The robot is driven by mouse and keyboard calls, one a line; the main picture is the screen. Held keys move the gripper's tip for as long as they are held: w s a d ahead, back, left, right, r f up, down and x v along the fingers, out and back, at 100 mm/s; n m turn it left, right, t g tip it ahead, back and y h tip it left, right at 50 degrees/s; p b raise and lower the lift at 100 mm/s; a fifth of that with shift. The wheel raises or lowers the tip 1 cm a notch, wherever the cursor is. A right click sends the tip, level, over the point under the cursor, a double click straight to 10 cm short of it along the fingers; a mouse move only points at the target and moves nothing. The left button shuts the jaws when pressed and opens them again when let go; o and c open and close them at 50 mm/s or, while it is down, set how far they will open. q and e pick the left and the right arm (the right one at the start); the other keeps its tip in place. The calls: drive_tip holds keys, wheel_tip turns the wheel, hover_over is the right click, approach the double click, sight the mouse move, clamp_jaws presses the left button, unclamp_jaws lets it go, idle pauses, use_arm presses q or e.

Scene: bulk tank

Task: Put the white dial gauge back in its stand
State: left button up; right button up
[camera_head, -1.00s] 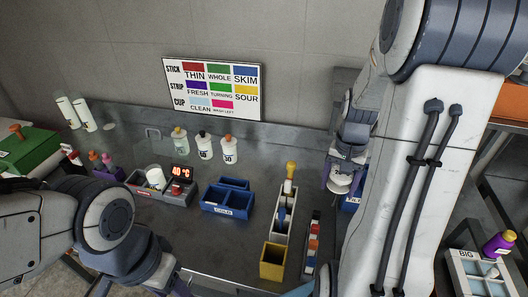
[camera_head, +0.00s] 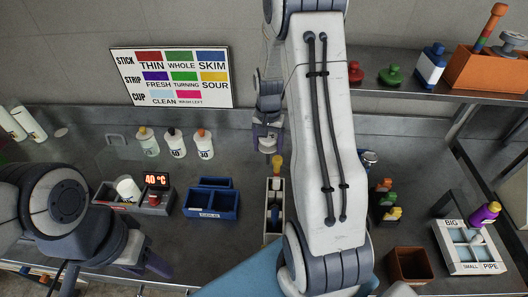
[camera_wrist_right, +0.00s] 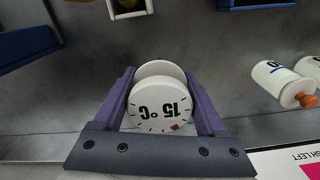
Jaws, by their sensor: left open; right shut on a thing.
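The white dial gauge (camera_wrist_right: 158,103) has a round face marked "15 °C", upside down in the right wrist view. My right gripper (camera_head: 267,146) is shut on it, one purple finger at each side, and holds it near the back of the steel counter. The gauge (camera_head: 267,144) shows small and pale at the fingertips in the head view. My left gripper (camera_head: 150,268) is open and low at the left, partly hidden by its own arm. I cannot tell which thing is the gauge's stand.
A grey tray (camera_head: 112,206) with a 40 °C display, a blue box (camera_head: 211,204) and a narrow pale holder (camera_head: 267,228) stand on the counter. Several white bottles (camera_head: 176,144) line the back. A brown box (camera_head: 409,265) and a white BIG/SMALL/PIPE tray (camera_head: 470,266) are at right.

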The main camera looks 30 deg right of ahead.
drive_tip(key=shift+w+a+f, duration=0.15)
drive_tip(key=shift+w+f, duration=0.25)
drive_tip(key=shift+f, duration=0.1)
drive_tip(key=shift+f+p, duration=0.6)
drive_tip(key=shift+f, duration=1.25)
drive_tip(key=shift+f, duration=0.2)
drive_tip(key=o, duration=1.5)
drive_tip(key=shift+r, duration=0.1)
drive_tip(key=shift+c, duration=0.2)
